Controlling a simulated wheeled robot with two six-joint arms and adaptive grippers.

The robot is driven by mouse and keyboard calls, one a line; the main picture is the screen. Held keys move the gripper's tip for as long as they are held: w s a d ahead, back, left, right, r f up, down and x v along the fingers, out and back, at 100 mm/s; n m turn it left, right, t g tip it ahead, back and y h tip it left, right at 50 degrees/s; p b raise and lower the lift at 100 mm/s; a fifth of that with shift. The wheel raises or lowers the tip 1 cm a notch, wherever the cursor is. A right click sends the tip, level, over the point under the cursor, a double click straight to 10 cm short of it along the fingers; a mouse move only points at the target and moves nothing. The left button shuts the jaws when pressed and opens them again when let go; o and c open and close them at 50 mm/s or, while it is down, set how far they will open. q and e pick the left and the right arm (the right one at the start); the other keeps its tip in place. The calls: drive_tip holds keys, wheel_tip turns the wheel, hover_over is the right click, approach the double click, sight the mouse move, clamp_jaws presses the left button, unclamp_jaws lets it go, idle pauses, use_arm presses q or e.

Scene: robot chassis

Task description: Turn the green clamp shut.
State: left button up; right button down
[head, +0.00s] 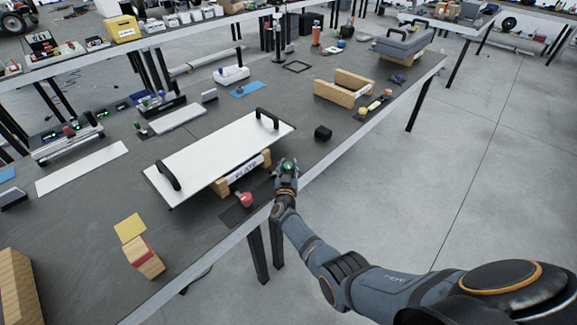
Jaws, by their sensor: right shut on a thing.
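The green clamp (288,168) shows as a small green part at the near edge of the table, right of the white plate. My right gripper (287,166) is around it and shut on it, and its fingers hide most of the clamp. A white plate (215,155) with two black handles rests on wooden blocks with a "PLATE" label (245,171). A red-knobbed clamp (246,199) stands at the plate's near side, left of my gripper. How far the green clamp is turned cannot be told. My left gripper is not in view.
A small black block (322,132) sits right of the plate. A wooden frame (345,88) is farther back. A wooden block with a red stripe (144,258) and a yellow sheet (130,228) lie at the near left. The table edge runs beneath my right wrist.

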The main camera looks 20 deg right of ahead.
drive_tip(key=c, duration=1.3)
unclamp_jaws()
drive_tip(key=shift+s+a+f, duration=0.15)
drive_tip(key=shift+s+f, duration=0.05)
drive_tip(key=shift+f, duration=0.25)
drive_tip(key=o, duration=0.5)
drive_tip(key=shift+s+r, duration=0.1)
drive_tip(key=shift+r, duration=0.2)
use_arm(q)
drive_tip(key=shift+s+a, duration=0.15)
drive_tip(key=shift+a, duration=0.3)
